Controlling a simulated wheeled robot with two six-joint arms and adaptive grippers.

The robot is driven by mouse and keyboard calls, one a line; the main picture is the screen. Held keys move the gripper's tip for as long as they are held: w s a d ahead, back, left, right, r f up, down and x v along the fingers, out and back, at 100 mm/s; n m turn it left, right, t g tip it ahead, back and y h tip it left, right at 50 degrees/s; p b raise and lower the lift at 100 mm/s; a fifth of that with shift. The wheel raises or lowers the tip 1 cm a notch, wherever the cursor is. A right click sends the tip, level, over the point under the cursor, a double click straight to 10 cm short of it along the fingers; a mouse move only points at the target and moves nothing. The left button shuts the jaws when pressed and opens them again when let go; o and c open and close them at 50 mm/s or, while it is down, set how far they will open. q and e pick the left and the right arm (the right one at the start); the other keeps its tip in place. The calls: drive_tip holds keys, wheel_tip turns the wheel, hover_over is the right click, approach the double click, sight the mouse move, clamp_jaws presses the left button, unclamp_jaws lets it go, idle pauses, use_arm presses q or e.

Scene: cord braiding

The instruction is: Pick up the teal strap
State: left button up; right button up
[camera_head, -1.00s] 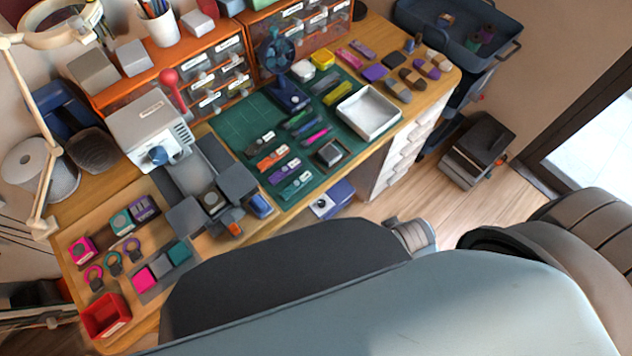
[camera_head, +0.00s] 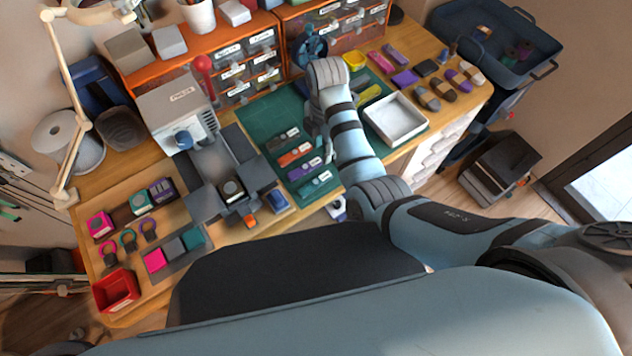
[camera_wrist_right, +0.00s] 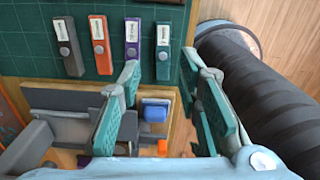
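The teal strap (camera_head: 315,183) lies on the green mat, the nearest in a row with purple, orange and dark grey straps. In the right wrist view the teal strap (camera_wrist_right: 163,52) has a white label and a round grey stud. My right gripper (camera_head: 313,128) is over the mat, beyond the strap row in the head view. In the right wrist view the right gripper (camera_wrist_right: 160,68) has its teal-padded fingers spread wide and empty. The teal strap shows between the fingertips, with the purple strap (camera_wrist_right: 132,45) close to the left finger. My left gripper is out of view.
The dark grey strap (camera_head: 283,138) and orange strap (camera_head: 295,153) lie in the same row. A white tray (camera_head: 398,137) stands right of my right arm. A grey fixture (camera_head: 212,178) with a blue block (camera_head: 277,200) is left of the straps.

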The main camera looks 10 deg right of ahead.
sight(325, 176)
drive_tip(key=f+b, duration=0.2)
drive_tip(key=f, duration=0.4)
drive_tip(key=f+b, duration=0.2)
drive_tip(key=f, duration=0.5)
drive_tip(key=shift+s+d+f, duration=0.2)
drive_tip(key=shift+f, duration=0.1)
drive_tip(key=shift+r, duration=0.1)
drive_tip(key=c, duration=0.6)
